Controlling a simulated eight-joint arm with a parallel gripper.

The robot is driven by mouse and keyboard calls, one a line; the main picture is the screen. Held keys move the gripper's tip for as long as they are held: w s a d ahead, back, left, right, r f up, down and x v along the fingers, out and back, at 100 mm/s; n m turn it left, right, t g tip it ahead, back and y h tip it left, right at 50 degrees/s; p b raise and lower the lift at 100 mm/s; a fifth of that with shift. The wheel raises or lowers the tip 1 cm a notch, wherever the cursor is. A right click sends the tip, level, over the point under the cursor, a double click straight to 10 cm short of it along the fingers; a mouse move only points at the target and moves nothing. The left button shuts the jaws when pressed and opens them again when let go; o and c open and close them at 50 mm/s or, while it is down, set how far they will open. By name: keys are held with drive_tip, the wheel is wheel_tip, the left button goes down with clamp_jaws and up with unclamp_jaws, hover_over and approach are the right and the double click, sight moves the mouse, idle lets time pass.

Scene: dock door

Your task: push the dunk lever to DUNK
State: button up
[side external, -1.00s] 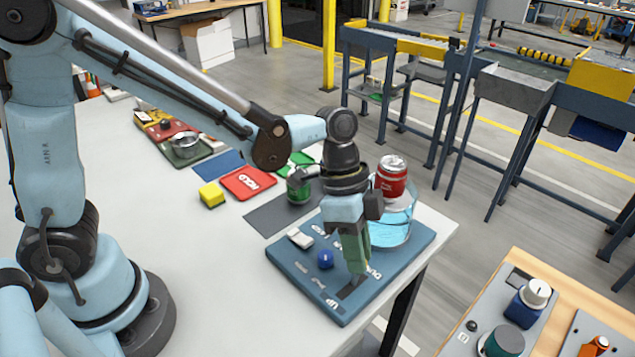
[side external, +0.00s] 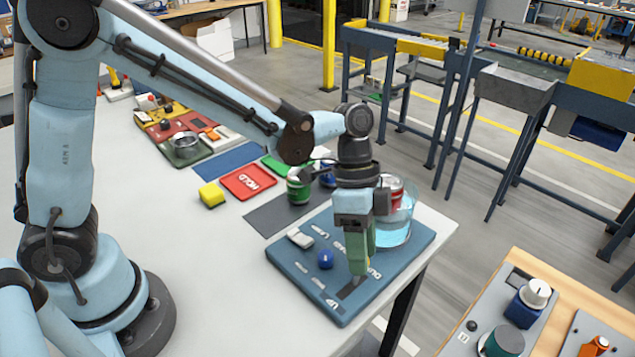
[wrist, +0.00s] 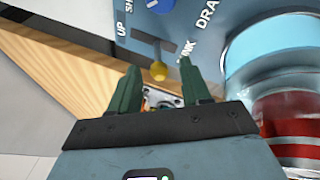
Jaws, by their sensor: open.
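The blue control panel (side external: 310,270) lies at the table's right corner, with a white switch (side external: 300,238) and a blue knob (side external: 325,259). In the side view my gripper (side external: 360,268) is low over the panel and hides much of the lever. A red can (side external: 397,190) is partly hidden in the clear water tank (side external: 403,228).
A green can (side external: 298,190) stands on a dark mat behind the panel. A yellow cube (side external: 211,195) and a red HOLD pad (side external: 248,181) lie farther left. The table (side external: 200,270) is clear left of the panel. Its right edge is close by.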

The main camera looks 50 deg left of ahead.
drive_tip(key=v, duration=1.2)
drive_tip(key=shift+w+a, duration=0.1)
drive_tip(key=shift+a, duration=0.05)
drive_tip(key=s+a+f+n+t+y, duration=0.1)
drive_tip(key=s+a+n+t+y, duration=0.1)
drive_tip(key=a+n, duration=0.4)
drive_tip(key=s+a+f+n+t+y, duration=0.2)
drive_tip(key=s+a+n+t, duration=0.2)
drive_tip(key=a+n+t, duration=0.2)
drive_tip(key=shift+s+a+n+t, duration=0.35)
drive_tip(key=shift+a+t, duration=0.25)
drive_tip(key=shift+a, duration=0.5)
